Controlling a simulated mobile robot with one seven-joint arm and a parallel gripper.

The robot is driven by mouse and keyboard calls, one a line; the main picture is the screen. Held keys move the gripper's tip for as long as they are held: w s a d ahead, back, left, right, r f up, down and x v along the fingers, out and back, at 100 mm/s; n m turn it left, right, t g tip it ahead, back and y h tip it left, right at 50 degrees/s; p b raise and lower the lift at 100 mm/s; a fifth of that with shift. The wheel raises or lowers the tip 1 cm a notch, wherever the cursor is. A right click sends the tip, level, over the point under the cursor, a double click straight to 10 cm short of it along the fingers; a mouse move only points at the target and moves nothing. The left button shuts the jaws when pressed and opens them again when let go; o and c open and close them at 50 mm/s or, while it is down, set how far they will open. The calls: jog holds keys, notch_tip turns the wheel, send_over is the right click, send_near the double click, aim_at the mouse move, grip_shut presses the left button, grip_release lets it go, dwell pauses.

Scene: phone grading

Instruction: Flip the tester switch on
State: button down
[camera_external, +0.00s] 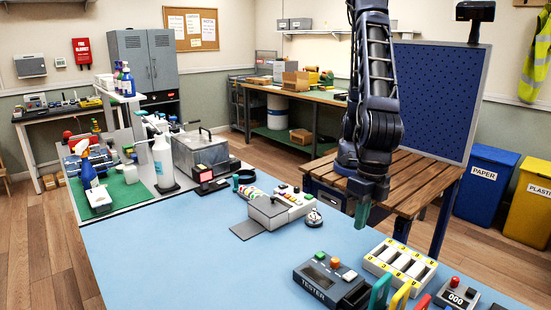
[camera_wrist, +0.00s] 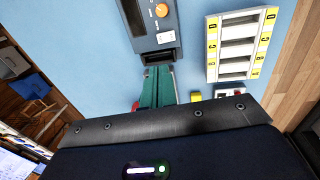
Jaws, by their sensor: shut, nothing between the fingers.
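The tester (camera_external: 313,287) is a dark blue-grey box marked TESTER near the front edge of the blue table. Its top has a green button, an orange knob (camera_external: 335,262) and a small white piece (camera_external: 349,275). In the wrist view the tester (camera_wrist: 143,42) is at the top, cut off by the frame, with its orange knob (camera_wrist: 162,10) and a dark slot (camera_wrist: 158,56). I cannot tell which part is the switch. My gripper (camera_external: 361,224) hangs behind the tester in the external view, apart from it. Its green fingers (camera_wrist: 158,72) are shut and empty, pointing towards the slot end.
A white rack with yellow labels (camera_external: 400,262) stands right of the tester, also in the wrist view (camera_wrist: 236,74). Green, yellow and red upright pieces (camera_external: 400,296) and a counter box (camera_external: 457,297) are near the front. A grey-white device (camera_external: 270,213) stands behind. Table left of the tester is clear.

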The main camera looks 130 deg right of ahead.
jog(key=shift+f, duration=0.1)
send_near(347, 276)
jog(key=f, duration=0.5)
jog(key=shift+w+a, duration=0.1)
jog(key=shift+w, duration=0.25)
jog(key=shift+w+f, duration=0.2)
jog(key=shift+f, duration=0.7)
jog(key=shift+f, duration=0.1)
